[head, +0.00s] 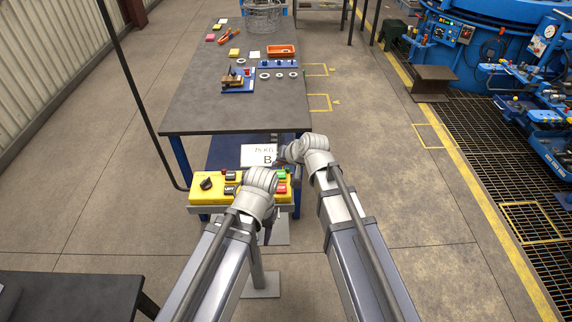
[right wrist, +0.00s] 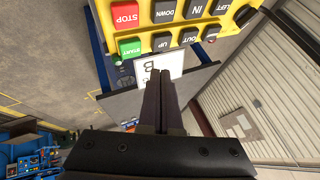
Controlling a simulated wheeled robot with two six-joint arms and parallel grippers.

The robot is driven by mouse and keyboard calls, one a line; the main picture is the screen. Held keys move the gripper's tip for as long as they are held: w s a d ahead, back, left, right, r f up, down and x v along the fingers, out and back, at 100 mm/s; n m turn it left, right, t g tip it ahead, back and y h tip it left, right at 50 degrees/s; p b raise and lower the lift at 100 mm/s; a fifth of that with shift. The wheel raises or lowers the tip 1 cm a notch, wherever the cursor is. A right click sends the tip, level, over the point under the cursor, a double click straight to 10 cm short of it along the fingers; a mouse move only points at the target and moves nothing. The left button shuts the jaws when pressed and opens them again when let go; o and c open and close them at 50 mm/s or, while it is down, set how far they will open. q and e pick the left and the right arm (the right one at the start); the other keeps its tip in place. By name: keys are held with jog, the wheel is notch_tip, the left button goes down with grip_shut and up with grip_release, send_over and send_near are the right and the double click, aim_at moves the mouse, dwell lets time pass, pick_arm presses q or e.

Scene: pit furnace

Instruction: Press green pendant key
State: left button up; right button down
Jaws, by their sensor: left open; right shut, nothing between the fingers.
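The yellow pendant (head: 195,188) is in front of the table in the head view, with a black cable rising at its left. Its green key (head: 281,174) is at its right end, above a red key (head: 281,188). In the right wrist view the green START key (right wrist: 130,47) is beside the red STOP key (right wrist: 125,14). My right gripper (head: 279,159) is shut and empty close to the green key; its fingertips (right wrist: 159,73) are apart from the key in the right wrist view. My left gripper (head: 266,236) is open, low in front of the pendant and partly hidden by its wrist.
A white card marked B (head: 256,153) is behind the pendant. The dark table (head: 200,112) holds an orange tray (head: 281,51), rings and small tools. A dark surface (head: 70,300) is at the lower left. Blue machinery (head: 480,40) stands at the right.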

aim_at(282, 176)
pick_arm(q)
jog(key=shift+s+d+r+p, duration=0.1)
jog(key=shift+d+r+p, duration=0.15)
jog(key=shift+r, duration=0.25)
jog(key=shift+d+r+p, duration=0.1)
jog(key=shift+r+p, duration=0.2)
jog(key=shift+r, duration=0.15)
pick_arm(e)
jog(key=shift+m+t, duration=0.5)
jog(key=w+r, duration=0.1)
jog(key=w+d+r, duration=0.1)
jog(key=w+r, duration=0.1)
jog(key=shift+d+r, duration=0.1)
jog(key=shift+r, duration=0.2)
pick_arm(q)
jog(key=shift+f, duration=0.1)
pick_arm(e)
jog(key=shift+f, duration=0.15)
pick_arm(q)
notch_tip(282, 176, down, 9)
jog(key=b, duration=0.9)
pick_arm(e)
notch_tip(282, 176, down, 9)
jog(key=shift+r, duration=0.2)
pick_arm(q)
jog(key=shift+f+b, duration=0.25)
jog(key=shift+b, duration=0.1)
pick_arm(e)
jog(key=shift+f, duration=0.45)
